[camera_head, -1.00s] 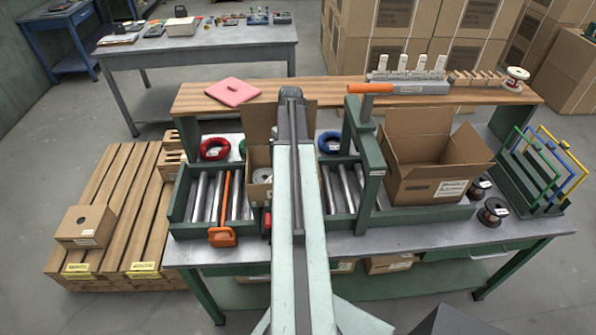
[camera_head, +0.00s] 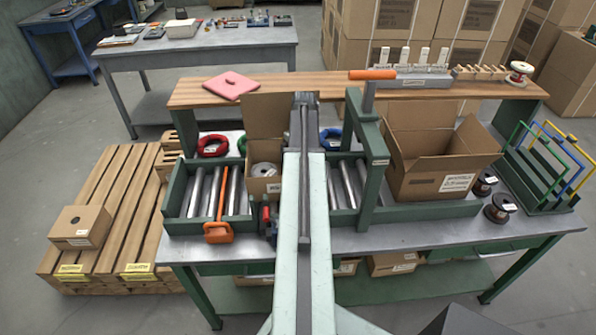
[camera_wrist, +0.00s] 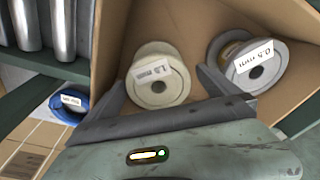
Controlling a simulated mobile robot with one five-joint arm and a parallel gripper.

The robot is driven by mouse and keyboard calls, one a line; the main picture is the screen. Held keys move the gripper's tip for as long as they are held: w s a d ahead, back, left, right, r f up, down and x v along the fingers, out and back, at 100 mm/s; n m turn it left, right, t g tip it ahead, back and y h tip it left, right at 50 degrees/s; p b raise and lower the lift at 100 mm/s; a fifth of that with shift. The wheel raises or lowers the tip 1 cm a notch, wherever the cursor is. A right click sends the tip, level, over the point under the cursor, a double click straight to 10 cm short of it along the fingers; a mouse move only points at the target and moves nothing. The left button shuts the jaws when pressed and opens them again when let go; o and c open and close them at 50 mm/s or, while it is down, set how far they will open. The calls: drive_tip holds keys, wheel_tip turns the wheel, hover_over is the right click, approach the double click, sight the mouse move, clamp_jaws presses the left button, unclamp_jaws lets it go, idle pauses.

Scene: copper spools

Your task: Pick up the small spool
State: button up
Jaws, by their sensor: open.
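In the wrist view, two pale spools lie in an open carton (camera_wrist: 125,35). One spool (camera_wrist: 160,88) is labelled "1.2 mm" and the other (camera_wrist: 262,72) "0.5 mm"; I cannot tell surely which is smaller. My gripper (camera_wrist: 160,78) is open, its fingers on either side of the 1.2 mm spool in the picture. The 0.5 mm spool is right of the right finger. Whether a finger touches either spool is unclear. In the head view, a pale spool (camera_head: 265,170) shows in the small carton (camera_head: 262,188) left of my arm; my gripper is hidden there.
A larger open carton (camera_head: 430,175) stands right of the green frame (camera_head: 372,175). Two dark spools (camera_head: 499,208) sit at the bench's right, near the coloured rack (camera_head: 545,170). A white-and-red spool (camera_head: 520,73) stands on the shelf.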

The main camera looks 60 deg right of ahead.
drive_tip(key=f, duration=0.2)
drive_tip(key=w+d, duration=0.1)
drive_tip(key=shift+f, duration=0.4)
drive_tip(key=shift+s+a+r, duration=0.3)
drive_tip(key=shift+r, duration=0.3)
drive_tip(key=shift+w+d+f, duration=0.15)
drive_tip(key=shift+d, duration=0.05)
drive_tip(key=c, duration=1.6)
drive_tip(key=shift+o, duration=0.2)
drive_tip(key=shift+a+r+p, duration=0.1)
drive_tip(key=shift+r+p, duration=0.8)
drive_tip(key=a, duration=0.4)
drive_tip(key=shift+a+r+p, duration=0.1)
drive_tip(key=shift+r+p, duration=0.15)
drive_tip(key=shift+p, duration=0.05)
wheel_tip(320, 180, up, 13)
drive_tip(key=p, duration=1.3)
drive_tip(key=shift+d, duration=0.2)
